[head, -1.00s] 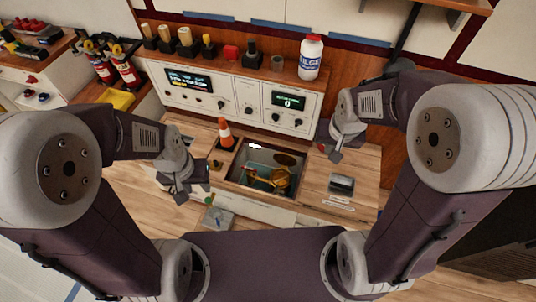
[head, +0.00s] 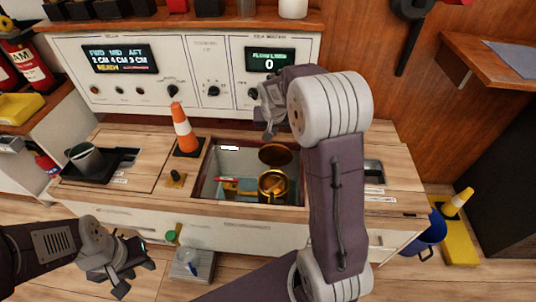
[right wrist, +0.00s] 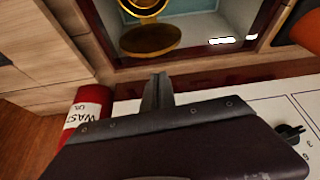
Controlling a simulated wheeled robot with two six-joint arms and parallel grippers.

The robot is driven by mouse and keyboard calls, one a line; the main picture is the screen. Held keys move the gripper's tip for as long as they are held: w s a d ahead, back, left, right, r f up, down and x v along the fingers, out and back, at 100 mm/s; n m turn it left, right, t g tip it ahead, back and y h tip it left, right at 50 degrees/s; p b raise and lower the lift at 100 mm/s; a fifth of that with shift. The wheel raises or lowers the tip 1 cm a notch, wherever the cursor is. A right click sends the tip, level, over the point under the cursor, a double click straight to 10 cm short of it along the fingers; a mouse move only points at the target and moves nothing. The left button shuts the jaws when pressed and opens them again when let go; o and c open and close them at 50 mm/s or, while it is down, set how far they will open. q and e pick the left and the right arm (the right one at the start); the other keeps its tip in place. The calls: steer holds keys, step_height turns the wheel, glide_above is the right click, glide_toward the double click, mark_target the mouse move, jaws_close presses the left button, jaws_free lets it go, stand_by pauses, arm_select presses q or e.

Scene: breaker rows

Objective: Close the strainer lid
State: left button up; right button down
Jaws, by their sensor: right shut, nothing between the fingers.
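The brass strainer (head: 273,186) sits inside the open hatch in the counter. Its round, darker lid (head: 277,155) stands open behind it, toward the panel. The right wrist view also shows the strainer (right wrist: 143,6) at the top edge, with the lid (right wrist: 150,39) hanging off its near side. My right gripper (head: 268,134) is above the back edge of the hatch, close to the lid but apart from it. In the wrist view its fingers (right wrist: 159,88) are together and empty. My left gripper (head: 136,277) is low in front of the counter, fingers apart and empty.
A traffic cone (head: 184,130) stands left of the hatch opening (head: 206,170). A control panel (head: 190,75) with knobs rises behind. A black tray with a cup (head: 88,158) is at the left. A blue bucket (head: 428,232) and yellow cone (head: 457,203) stand right.

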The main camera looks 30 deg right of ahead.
mark_target(276, 152)
steer(key=b+x, duration=0.5)
steer(key=x, duration=0.4)
steer(key=shift+s, duration=0.1)
steer(key=shift+w+d+f, duration=0.1)
steer(key=shift+w+f, duration=0.2)
steer(key=shift+f, duration=0.1)
steer(key=shift+b, duration=0.3)
